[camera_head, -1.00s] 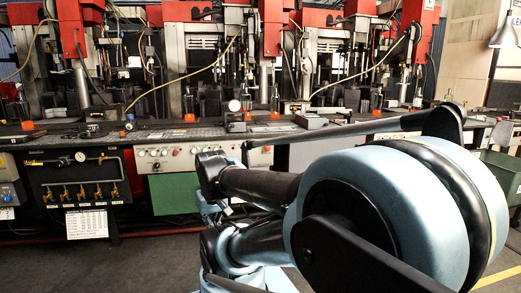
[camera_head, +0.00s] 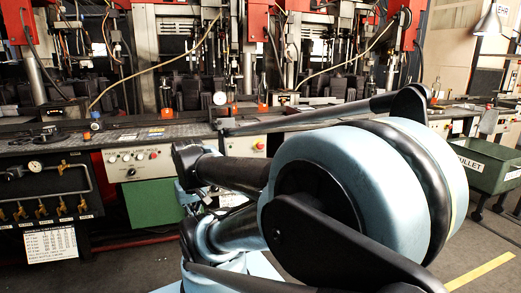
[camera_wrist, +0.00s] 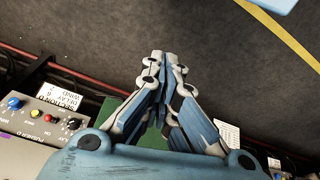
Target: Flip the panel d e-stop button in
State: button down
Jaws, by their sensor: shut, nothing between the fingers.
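My gripper (camera_wrist: 158,60) is shut and empty in the wrist view, its fingers pointing over the dark floor. At the left of that view is a pale control panel (camera_wrist: 40,132) whose lettering seems to read "POWER D". It has a red button (camera_wrist: 73,123), a blue knob (camera_wrist: 14,103) and smaller controls. The fingers are to the right of the red button, apart from it. In the head view, a white panel (camera_head: 246,137) under the bench carries a red button (camera_head: 259,146). I cannot tell whether it is the same button. My arm hides part of that panel.
A white panel with dials (camera_head: 152,160) stands above a green plate (camera_head: 153,203). A gauge and valve board (camera_head: 60,185) is at the left. The workbench (camera_head: 150,133) runs below red machines. A green bin (camera_head: 487,165) stands at right. Floor is clear at lower right.

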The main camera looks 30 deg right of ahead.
jog(key=w+d+r+m+t, duration=0.2)
jog(key=w+d+r+m, duration=0.3)
jog(key=w+d+m, duration=0.4)
jog(key=w+d+r+m+t, duration=0.1)
jog(key=w+d+r+m, duration=0.5)
jog(key=m, duration=0.6)
jog(key=w+d+r+m+t+h, duration=0.1)
jog(key=w+d+m, duration=0.1)
jog(key=d+m, duration=0.7)
jog(key=w+d+r+m+t+h, duration=0.1)
jog(key=d+m, duration=0.8)
jog(key=d, duration=0.9)
jog(key=shift+w+d+r+t, duration=0.2)
jog(key=shift+w+d+t, duration=0.15)
jog(key=shift+w+t, duration=0.4)
